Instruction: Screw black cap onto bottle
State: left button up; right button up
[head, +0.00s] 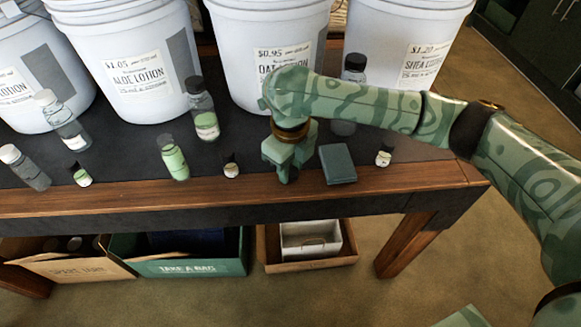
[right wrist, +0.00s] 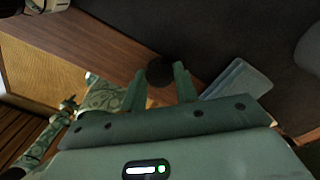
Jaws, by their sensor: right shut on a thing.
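My right gripper (head: 285,175) points down near the table's front edge. In the right wrist view its fingers (right wrist: 160,85) are shut on a round black cap (right wrist: 160,70). Whether a bottle is under the cap is hidden. In the head view the fingers cover what they hold. My left gripper cannot be made out.
A grey-green flat block (head: 337,164) lies right of the gripper. A green bottle (head: 173,157) and white-capped bottles (head: 64,122) stand to the left. Large white buckets (head: 265,50) line the back. Boxes (head: 185,255) sit below the wooden table edge (head: 200,200).

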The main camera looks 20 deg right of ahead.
aim_at(291, 171)
notch_tip(291, 171, up, 3)
jog(key=shift+r+p, duration=0.1)
jog(key=shift+p, duration=0.75)
pick_arm(q)
jog(key=w+r+t+p, duration=0.1)
jog(key=w+r+p, duration=0.3)
jog(key=r+p, duration=0.5)
jog(key=shift+w+r+p, duration=0.3)
jog(key=shift+w+r, duration=0.05)
jog(key=shift+r, duration=0.25)
pick_arm(e)
jog(key=s+a+r, duration=0.2)
jog(key=s+r, duration=0.3)
jog(key=s, duration=0.1)
jog(key=s+a+r, duration=0.3)
jog(key=s+r, duration=0.1)
jog(key=s, duration=0.3)
jog(key=shift+a+r, duration=0.3)
jog(key=shift+r, duration=0.1)
